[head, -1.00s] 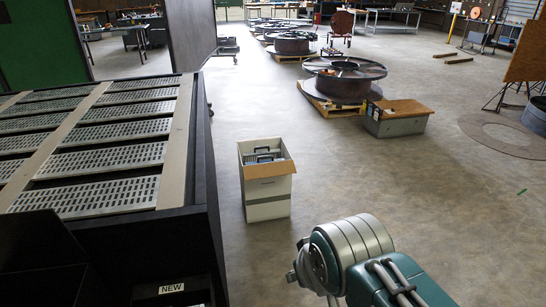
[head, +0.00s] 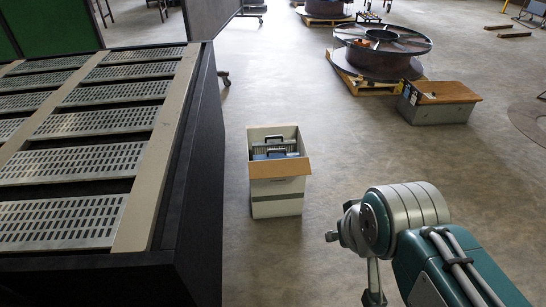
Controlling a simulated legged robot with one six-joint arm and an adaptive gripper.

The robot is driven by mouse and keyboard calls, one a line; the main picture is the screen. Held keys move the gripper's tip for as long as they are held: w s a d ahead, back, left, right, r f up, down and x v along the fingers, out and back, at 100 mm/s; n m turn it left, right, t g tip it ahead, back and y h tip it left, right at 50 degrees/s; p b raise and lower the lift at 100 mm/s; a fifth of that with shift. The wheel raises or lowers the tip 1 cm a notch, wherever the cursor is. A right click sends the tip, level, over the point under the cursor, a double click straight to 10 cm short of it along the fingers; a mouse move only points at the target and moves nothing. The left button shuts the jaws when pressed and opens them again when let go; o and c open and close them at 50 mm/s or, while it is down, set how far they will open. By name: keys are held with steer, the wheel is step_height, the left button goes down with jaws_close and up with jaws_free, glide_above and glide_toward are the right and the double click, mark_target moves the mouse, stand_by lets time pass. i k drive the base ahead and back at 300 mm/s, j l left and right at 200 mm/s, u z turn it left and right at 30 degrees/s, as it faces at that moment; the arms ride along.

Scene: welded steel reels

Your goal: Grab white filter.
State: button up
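No item stands out clearly as a white filter. A pale carton (head: 277,185) with an open top stands on the floor near the middle. Inside it are upright panel-like items (head: 276,150) with a dark handle, grey and bluish; whether one is the white filter I cannot tell. My arm shows at the lower right, with a grey joint and a teal link. A thin grey part of it runs down out of the frame. My gripper's fingers are not in view.
A dark cabinet with slotted metal plates (head: 67,163) fills the left side. A grey box with a brown top (head: 437,101) and a large steel reel on a pallet (head: 382,52) stand at the back right. The floor around the carton is clear.

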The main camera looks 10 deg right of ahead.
mark_target(262, 147)
steer(key=i, duration=2.4)
